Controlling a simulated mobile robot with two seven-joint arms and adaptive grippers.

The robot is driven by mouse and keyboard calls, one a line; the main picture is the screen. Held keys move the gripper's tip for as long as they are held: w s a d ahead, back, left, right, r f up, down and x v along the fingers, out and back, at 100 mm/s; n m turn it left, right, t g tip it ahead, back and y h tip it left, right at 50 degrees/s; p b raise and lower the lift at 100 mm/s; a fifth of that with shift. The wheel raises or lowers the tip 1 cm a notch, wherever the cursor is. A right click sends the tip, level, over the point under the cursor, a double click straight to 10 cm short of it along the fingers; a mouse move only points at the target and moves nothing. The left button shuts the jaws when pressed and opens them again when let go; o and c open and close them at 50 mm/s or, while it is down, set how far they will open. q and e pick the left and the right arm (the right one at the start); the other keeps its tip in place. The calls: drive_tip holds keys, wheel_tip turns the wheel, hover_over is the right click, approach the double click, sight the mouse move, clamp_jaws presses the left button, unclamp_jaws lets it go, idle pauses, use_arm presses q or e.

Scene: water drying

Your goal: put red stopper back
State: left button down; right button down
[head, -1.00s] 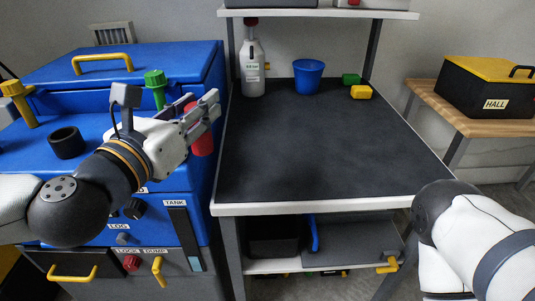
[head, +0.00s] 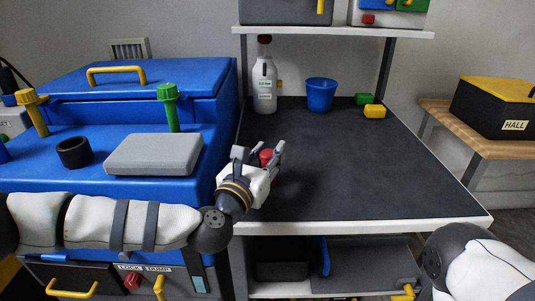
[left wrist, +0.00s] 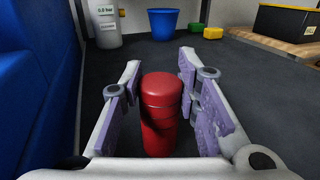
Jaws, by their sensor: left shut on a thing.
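The red stopper (head: 266,157) is between the fingers of my left gripper (head: 261,150), near the left edge of the dark bench top. In the left wrist view the stopper (left wrist: 161,112) is a red upright cylinder with a wider top, and the fingers (left wrist: 160,75) flank it. My left gripper is shut on it. I cannot tell whether its lower end touches the bench. A black ring (head: 74,152) lies on the blue machine (head: 130,185) at the left. Only part of my right arm shows; its gripper is out of view.
A green stopper (head: 170,105) and a yellow one (head: 37,112) stand on the machine, with a grey block (head: 153,154). The bench (head: 370,170) carries a white bottle (head: 264,85), a blue bucket (head: 321,94) and two small blocks (head: 374,111). Its middle is clear.

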use_arm(q)
drive_tip(key=shift+f, duration=0.2)
drive_tip(key=c, duration=1.2)
unclamp_jaws()
drive_tip(key=shift+r, duration=0.15)
drive_tip(key=shift+r, duration=0.1)
drive_tip(key=shift+s+r, duration=0.1)
drive_tip(key=shift+s, duration=0.2)
drive_tip(key=v, duration=1.1)
drive_tip(key=shift+s+a, duration=0.2)
